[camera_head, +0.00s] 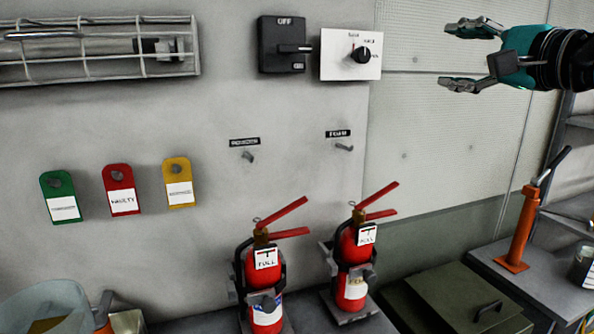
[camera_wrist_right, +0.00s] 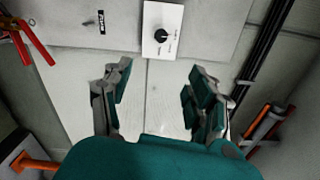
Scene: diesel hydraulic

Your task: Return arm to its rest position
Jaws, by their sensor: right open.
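My right gripper (camera_head: 462,56) is at the upper right of the head view, pointing left. Its fingers are spread apart with nothing between them. It also shows in the right wrist view (camera_wrist_right: 158,90), open and empty in front of the pale wall. The white panel with a black rotary knob (camera_head: 361,54) is on the wall to the left of the fingertips. The same panel shows beyond the fingers in the right wrist view (camera_wrist_right: 162,30). In the head view the fingertips appear apart from the panel. My left gripper is not in either view.
Two red fire extinguishers (camera_head: 267,280) (camera_head: 352,270) stand in brackets below. A black OFF switch (camera_head: 284,45), two labelled hooks and green, red and yellow tags (camera_head: 122,190) are on the wall. An orange lever pump (camera_head: 520,228) stands on a grey bench at right.

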